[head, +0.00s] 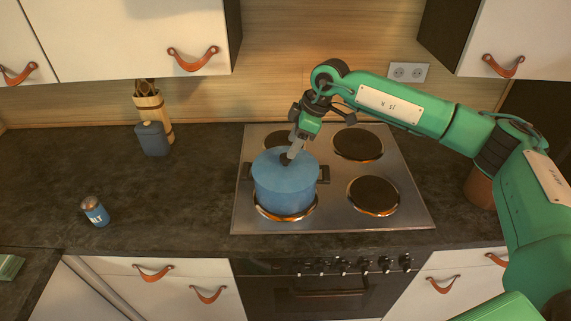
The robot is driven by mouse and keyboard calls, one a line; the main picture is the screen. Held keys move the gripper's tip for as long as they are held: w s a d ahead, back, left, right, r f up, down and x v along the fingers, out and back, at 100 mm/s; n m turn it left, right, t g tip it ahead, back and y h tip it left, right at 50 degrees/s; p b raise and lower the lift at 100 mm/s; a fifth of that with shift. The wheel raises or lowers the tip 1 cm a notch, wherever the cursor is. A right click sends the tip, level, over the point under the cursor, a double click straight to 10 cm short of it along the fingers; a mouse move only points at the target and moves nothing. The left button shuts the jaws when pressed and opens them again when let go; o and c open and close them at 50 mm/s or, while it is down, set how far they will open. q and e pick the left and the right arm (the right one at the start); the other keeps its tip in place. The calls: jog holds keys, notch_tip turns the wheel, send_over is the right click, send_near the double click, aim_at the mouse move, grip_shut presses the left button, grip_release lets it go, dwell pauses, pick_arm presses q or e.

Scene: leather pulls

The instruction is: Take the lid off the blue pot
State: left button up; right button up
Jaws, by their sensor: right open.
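The blue pot (284,196) stands on the front left burner of the hob, with a dark handle on each side. Its blue lid (271,163) sits on top of it. My right gripper (290,156) points down at the lid's dark knob (285,159), with its fingers right at the knob. The fingers are open, and they partly hide the knob, so I cannot tell whether they touch it. My left gripper is not in view.
The steel hob (335,211) has several dark burners; the front right burner (374,193) is empty. Cabinets hang above.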

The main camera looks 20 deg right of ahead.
aim_at(285, 157)
jog(key=shift+a+f, duration=0.15)
jog(key=shift+f, duration=0.15)
jog(key=shift+w+a+f+p, duration=0.1)
jog(key=shift+a+f+p, duration=0.1)
jog(key=shift+f+p, duration=0.3)
jog(key=p+x, duration=0.1)
jog(key=x, duration=0.2)
jog(key=shift+a+f+p, duration=0.1)
jog(key=shift+f+p, duration=0.1)
jog(key=shift+p, duration=0.15)
jog(key=shift+w+a+f, duration=0.15)
jog(key=shift+f, duration=0.3)
jog(key=c, duration=1.1)
